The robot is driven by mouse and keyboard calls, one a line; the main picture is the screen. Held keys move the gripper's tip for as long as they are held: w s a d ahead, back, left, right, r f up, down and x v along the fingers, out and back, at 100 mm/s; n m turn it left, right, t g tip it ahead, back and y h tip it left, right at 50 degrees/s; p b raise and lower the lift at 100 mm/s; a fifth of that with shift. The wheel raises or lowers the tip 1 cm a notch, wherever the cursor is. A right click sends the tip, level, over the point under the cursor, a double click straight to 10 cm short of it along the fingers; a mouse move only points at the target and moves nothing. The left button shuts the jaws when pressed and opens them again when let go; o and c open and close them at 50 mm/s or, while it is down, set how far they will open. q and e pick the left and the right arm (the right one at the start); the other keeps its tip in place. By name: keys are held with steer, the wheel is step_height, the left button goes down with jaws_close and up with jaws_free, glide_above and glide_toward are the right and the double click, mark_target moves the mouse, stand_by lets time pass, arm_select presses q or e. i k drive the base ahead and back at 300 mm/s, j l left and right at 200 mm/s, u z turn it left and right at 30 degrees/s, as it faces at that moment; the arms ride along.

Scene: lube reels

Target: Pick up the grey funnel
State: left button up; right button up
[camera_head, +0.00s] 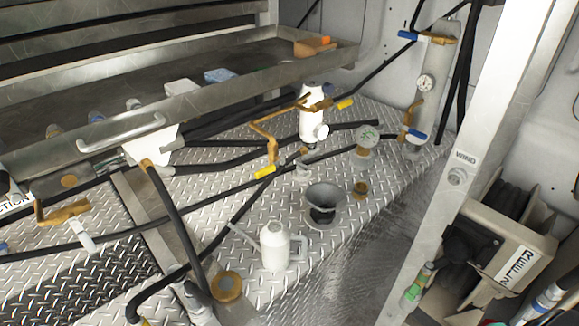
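The grey funnel (324,196) is a dark grey, wide-mouthed cone. It stands upright, mouth up, on the diamond-plate deck (377,205) near the middle of the view. Its narrow lower part sits at a light round base or fitting, and I cannot tell whether it goes into it. Nothing is touching its rim. Neither of my grippers shows in this view.
A white spouted can (275,247) stands in front-left of the funnel. A small brass cap (360,189) is at its right. Black hoses and a yellow-handled valve (265,171) lie behind-left. A metal tray (230,85) overhangs the back. A pale post (463,160) rises at right.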

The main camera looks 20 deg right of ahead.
mark_target(322, 197)
steer(key=z, duration=0.95)
